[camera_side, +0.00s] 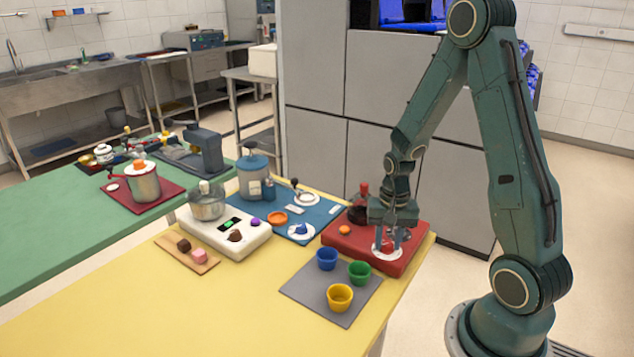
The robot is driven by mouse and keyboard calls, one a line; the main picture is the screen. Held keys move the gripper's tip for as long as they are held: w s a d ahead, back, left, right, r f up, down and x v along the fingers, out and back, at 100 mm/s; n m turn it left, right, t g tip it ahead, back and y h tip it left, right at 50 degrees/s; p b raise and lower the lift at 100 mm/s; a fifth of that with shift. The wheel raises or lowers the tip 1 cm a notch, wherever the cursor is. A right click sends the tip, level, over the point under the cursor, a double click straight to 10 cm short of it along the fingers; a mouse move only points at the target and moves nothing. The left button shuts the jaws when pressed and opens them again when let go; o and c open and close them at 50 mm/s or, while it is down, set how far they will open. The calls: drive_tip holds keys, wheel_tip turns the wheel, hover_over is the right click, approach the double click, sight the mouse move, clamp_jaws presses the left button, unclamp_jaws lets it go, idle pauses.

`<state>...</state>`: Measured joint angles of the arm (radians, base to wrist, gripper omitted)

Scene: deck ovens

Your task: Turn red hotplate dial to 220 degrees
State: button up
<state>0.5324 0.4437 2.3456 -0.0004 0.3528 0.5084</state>
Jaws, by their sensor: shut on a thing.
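The red hotplate (349,240) stands at the right end of the yellow table. A dark, red-topped flask (361,203) stands at its back, and an orange knob (345,230) is on its left part. My gripper (388,243) points down over the hotplate's front right part. Its fingers are shut on the red dial (386,246), which sits on a white round face (378,250). The fingers hide most of the dial. The scale marks and the dial's angle are too small to read.
Blue (327,259), green (360,273) and yellow (340,297) cups stand on a grey mat (312,293) in front of the hotplate. A white device (222,238) with a metal pot and a blue board (300,216) are to the left. The yellow table's front (220,315) is clear.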

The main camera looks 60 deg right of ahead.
drive_tip(key=m, duration=1.2)
drive_tip(key=shift+m, duration=0.3)
drive_tip(key=m, duration=1.3)
drive_tip(key=o, duration=1)
drive_tip(key=shift+c, duration=0.2)
